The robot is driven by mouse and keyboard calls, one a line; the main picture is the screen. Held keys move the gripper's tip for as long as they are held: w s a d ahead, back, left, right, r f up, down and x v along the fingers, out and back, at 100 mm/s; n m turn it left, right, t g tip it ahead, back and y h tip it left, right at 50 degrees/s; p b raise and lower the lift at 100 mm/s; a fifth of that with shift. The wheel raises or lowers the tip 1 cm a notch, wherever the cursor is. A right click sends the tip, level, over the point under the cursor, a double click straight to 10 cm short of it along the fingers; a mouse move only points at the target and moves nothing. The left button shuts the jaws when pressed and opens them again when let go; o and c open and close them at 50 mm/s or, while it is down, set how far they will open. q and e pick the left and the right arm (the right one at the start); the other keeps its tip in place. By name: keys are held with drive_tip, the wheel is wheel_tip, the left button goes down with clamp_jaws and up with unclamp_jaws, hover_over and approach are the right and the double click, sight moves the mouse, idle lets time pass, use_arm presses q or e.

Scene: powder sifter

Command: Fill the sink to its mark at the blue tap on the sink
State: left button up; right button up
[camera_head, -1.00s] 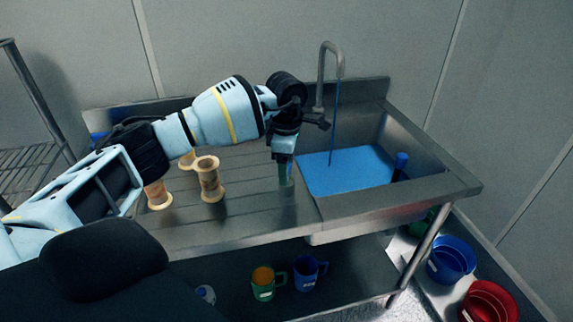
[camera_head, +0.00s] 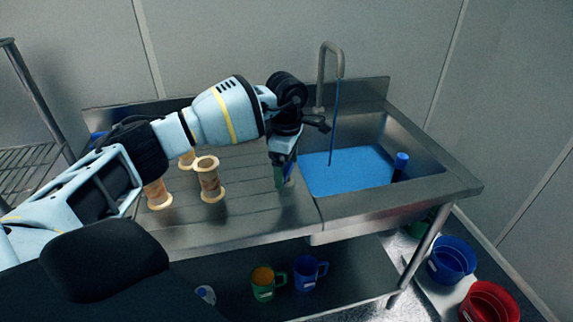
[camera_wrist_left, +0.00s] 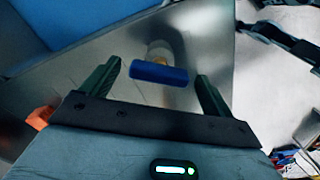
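The steel sink (camera_head: 440,189) holds blue water (camera_head: 345,172), and a thin blue stream (camera_head: 334,120) falls into it from the curved spout (camera_head: 331,55). A blue upright cylinder (camera_head: 401,161) stands at the basin's right side. I cannot make out a fill mark. My left gripper (camera_head: 284,178) points down over the drainboard, just left of the basin. In the left wrist view its two fingers (camera_wrist_left: 158,86) are apart, with a blue cylindrical handle (camera_wrist_left: 158,73) showing between them. I cannot tell whether they touch it. My right gripper is not in view.
Wooden spools (camera_head: 209,180) stand on the drainboard left of my gripper. A green mug (camera_head: 264,286) and a blue mug (camera_head: 306,273) are on the lower shelf. Blue (camera_head: 451,260) and red (camera_head: 488,302) buckets stand at right. A wire rack (camera_head: 25,165) is at far left.

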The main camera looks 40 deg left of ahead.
sight(286, 168)
use_arm(q)
drive_tip(key=shift+r, duration=3.95)
